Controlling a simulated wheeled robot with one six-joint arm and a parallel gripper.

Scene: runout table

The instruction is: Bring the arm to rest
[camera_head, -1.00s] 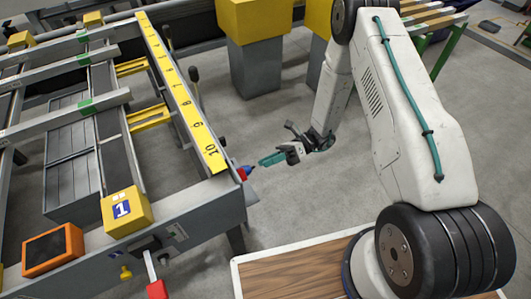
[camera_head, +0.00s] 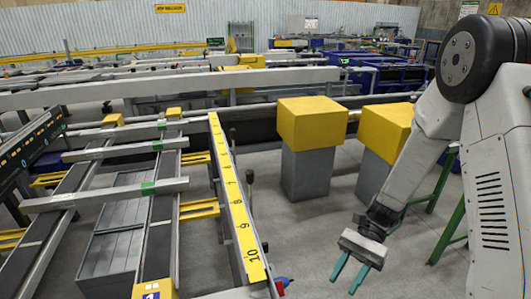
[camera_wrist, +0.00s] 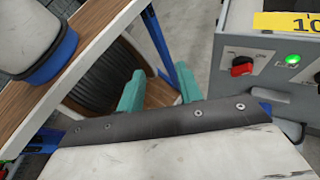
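My gripper (camera_head: 347,279) hangs at the lower right of the head view with its two teal fingers pointing down. The fingers are apart with nothing between them. In the wrist view the same gripper (camera_wrist: 160,80) shows two teal fingertips with a clear gap. My arm is bent, and its upper part fills the right edge of the head view. The gripper is in the open space to the right of the runout table (camera_head: 163,240), apart from it.
The yellow numbered scale (camera_head: 232,190) runs along the table's right edge. Two yellow-topped grey pedestals stand behind my gripper, the nearer one (camera_head: 308,170) to the left. A grey panel (camera_wrist: 262,65) with a red switch (camera_wrist: 242,66) and green light shows in the wrist view.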

